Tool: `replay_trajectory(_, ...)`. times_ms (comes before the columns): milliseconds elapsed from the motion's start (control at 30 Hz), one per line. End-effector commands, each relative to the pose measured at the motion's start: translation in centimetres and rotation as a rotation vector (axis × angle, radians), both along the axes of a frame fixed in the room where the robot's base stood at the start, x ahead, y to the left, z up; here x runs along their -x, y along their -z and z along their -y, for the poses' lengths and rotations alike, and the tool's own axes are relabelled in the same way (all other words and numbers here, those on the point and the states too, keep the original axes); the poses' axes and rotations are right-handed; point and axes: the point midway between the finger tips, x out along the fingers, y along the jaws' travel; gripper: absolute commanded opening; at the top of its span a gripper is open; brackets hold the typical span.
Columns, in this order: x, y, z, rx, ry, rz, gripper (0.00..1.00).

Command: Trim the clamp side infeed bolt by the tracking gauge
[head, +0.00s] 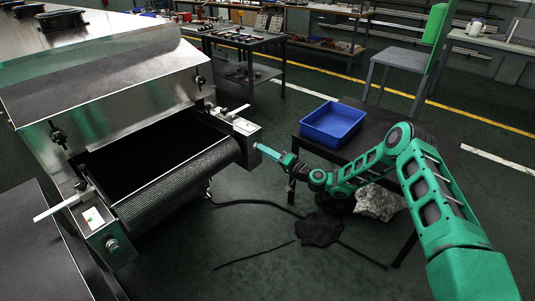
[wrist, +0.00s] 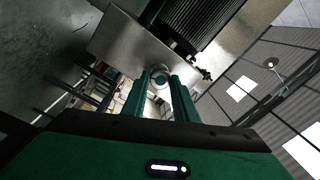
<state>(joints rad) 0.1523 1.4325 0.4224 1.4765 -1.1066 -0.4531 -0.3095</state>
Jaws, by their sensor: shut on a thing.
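My gripper (head: 260,148) reaches in from the right to the right-hand end block of the dryer's infeed roller. It is shut on the round bolt head there; in the wrist view the bolt (wrist: 161,80) shows between the two green fingers. In the head view the fingers hide that bolt. A small gauge plate (head: 243,126) with red and green marks sits on top of this right block; its reading is too small to tell. The left block carries a similar gauge plate (head: 93,217) and a free round bolt (head: 112,244). I cannot tell which side is called the clamp side.
The dark mesh belt (head: 180,185) runs between the blocks. White levers stick out at the left (head: 60,207) and right (head: 237,110). A blue bin (head: 332,123) stands on a dark table close behind my arm. Hoses and a dark heap (head: 319,229) lie on the floor.

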Motion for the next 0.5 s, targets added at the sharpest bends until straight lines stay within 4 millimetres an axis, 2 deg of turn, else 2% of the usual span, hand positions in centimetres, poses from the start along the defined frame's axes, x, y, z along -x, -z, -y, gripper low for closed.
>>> replay_trajectory(500,0.36,0.43,-0.4,0.13,-0.009,0.155,0.04)
